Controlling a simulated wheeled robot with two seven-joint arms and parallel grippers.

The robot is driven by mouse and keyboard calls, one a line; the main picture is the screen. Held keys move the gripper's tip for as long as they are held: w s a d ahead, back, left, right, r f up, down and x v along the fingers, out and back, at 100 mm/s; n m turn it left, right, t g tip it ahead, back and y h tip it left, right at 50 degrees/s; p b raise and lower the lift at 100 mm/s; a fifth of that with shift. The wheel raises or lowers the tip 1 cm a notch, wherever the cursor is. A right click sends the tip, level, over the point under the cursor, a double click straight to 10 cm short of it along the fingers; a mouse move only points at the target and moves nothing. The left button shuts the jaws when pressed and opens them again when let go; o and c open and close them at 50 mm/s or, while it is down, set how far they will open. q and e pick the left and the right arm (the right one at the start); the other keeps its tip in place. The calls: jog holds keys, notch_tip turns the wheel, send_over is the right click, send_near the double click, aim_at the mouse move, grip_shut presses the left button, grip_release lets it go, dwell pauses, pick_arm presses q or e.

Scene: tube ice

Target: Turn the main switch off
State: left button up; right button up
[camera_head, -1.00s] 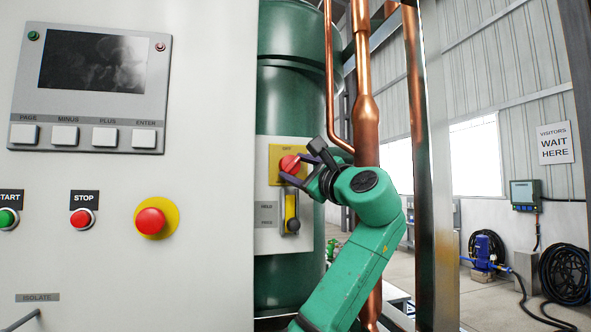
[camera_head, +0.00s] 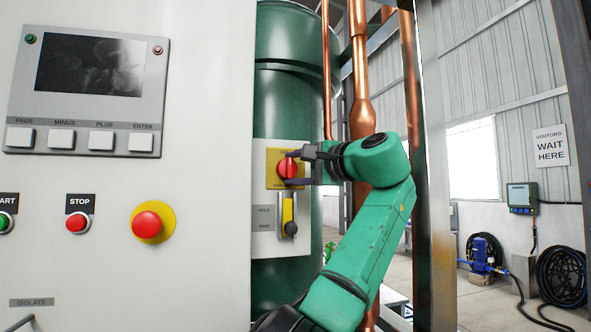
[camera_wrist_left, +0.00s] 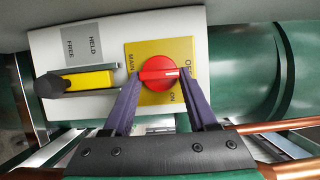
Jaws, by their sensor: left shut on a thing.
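The main switch is a red rotary knob (camera_head: 288,167) on a yellow plate (camera_head: 273,170), mounted on a pale panel in front of the green tank. My left gripper (camera_head: 291,167) reaches it from the right and is shut on the knob. In the left wrist view the red knob (camera_wrist_left: 158,73) sits between the two purple fingers (camera_wrist_left: 159,88). Its white mark points toward the right finger, with the ON label below it. The label above is partly hidden by that finger. My right gripper is out of view.
A yellow slot lever with a black knob (camera_head: 290,229) sits just below the switch. The control cabinet (camera_head: 215,260) with a red mushroom button (camera_head: 147,223) stands at left. Copper pipes (camera_head: 362,110) run upright close behind my left arm.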

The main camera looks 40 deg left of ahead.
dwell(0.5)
pick_arm(q)
jog(key=o, duration=1.4)
jog(key=shift+c, duration=0.2)
jog(key=v, duration=1.4)
jog(key=shift+d, duration=0.2)
jog(key=shift+a, duration=0.1)
